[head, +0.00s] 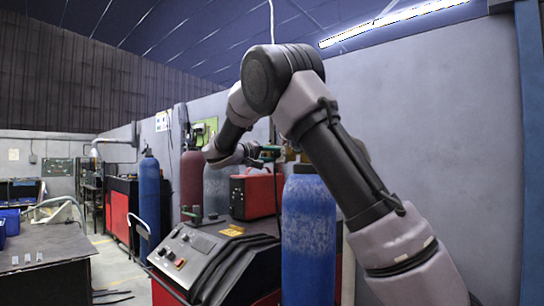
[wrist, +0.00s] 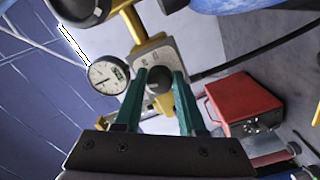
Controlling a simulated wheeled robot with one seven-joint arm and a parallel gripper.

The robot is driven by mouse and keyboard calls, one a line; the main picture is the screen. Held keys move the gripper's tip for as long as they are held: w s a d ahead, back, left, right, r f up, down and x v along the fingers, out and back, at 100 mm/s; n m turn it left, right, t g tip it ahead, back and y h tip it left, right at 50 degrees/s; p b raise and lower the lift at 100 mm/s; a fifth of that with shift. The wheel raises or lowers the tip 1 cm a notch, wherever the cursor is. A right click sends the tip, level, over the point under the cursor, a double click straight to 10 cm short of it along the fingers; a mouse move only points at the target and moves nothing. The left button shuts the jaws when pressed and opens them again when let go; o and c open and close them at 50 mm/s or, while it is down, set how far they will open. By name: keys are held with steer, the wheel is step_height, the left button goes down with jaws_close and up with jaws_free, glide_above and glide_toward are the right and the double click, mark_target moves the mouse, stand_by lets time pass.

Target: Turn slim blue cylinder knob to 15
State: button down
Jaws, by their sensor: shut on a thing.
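The slim blue cylinder (head: 308,240) stands upright in the middle of the head view, partly behind my arm. Part of a blue cylinder (wrist: 245,4) also shows at the top right of the wrist view. There, a brass regulator (wrist: 128,22) carries a round white gauge (wrist: 108,75) with a dark needle; its numbers are too small to read. A dark round knob (wrist: 159,80) sits on the regulator's grey block. My gripper (wrist: 163,76) has its green fingers closed on either side of this knob. In the head view my gripper (head: 270,153) is small, near the cylinder's top.
A red box (head: 254,194) stands behind the cylinder; a red box (wrist: 243,103) also shows in the wrist view. Dark red (head: 192,182) and grey-green cylinders (head: 217,190) stand along the wall, with another blue cylinder (head: 150,200) farther left. A red-black machine (head: 205,255) stands in front.

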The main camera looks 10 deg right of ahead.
steer(key=shift+f, duration=0.1)
steer(key=c, duration=0.5)
jaws_free()
steer(key=shift+a, duration=0.1)
steer(key=v, duration=1)
steer(key=shift+s+a, duration=0.25)
